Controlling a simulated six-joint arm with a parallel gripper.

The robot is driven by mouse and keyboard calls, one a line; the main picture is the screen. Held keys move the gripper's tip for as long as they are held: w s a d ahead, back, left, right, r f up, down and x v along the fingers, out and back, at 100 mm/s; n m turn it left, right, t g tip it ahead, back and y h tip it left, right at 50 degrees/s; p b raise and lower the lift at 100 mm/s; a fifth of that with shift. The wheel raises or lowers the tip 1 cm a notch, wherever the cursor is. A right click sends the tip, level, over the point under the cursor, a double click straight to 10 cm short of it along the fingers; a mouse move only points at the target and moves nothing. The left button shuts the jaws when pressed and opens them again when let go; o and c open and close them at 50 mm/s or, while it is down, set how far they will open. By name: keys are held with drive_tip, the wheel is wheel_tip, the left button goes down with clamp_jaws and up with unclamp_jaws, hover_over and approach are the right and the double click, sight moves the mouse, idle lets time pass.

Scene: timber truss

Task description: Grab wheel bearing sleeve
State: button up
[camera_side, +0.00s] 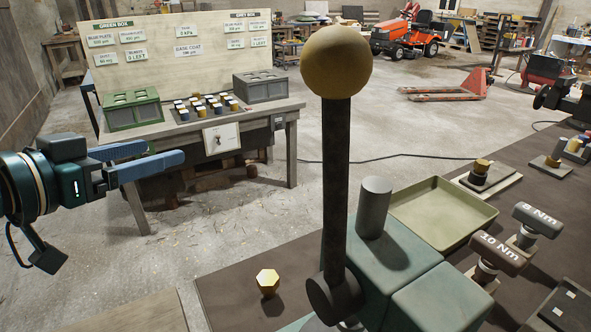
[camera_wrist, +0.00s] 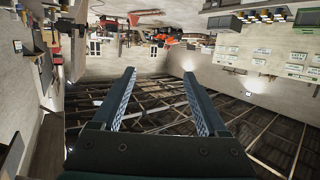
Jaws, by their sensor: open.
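A dark grey cylinder (camera_side: 374,208) stands upright on a teal block (camera_side: 400,250) in the side view; it may be the wheel bearing sleeve, but I cannot tell for sure. My gripper (camera_side: 165,153) is at the left of the side view, raised and pointing right, well away from the cylinder. In the wrist view my gripper (camera_wrist: 160,73) shows two parted fingers with nothing between them. The cylinder cannot be made out in the wrist view, which looks out across the room upside down.
A tall dark lever with a yellow ball knob (camera_side: 337,62) stands in front of the teal block. A brass hex piece (camera_side: 267,282) sits on the dark bench top. An olive tray (camera_side: 443,212) and two tools marked 10 Nm (camera_side: 497,252) and 5 Nm (camera_side: 538,219) lie to the right.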

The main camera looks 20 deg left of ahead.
drive_tip(key=d+f+m+h, duration=0.2)
drive_tip(key=d+f+h, duration=0.1)
drive_tip(key=d+f, duration=0.4)
drive_tip(key=m+g, duration=0.2)
drive_tip(key=g, duration=0.1)
approach(269, 277)
drive_tip(key=shift+w+d+f+h, duration=0.15)
drive_tip(key=shift+w+f, duration=0.2)
drive_tip(key=shift+w, duration=0.2)
drive_tip(key=shift+w+d+f+h, duration=0.1)
drive_tip(key=shift+w+f+h, duration=0.05)
drive_tip(key=shift+w+f, duration=0.3)
drive_tip(key=shift+x, duration=2.5)
drive_tip(key=shift+r, duration=0.1)
clamp_jaws()
drive_tip(key=shift+r, duration=0.15)
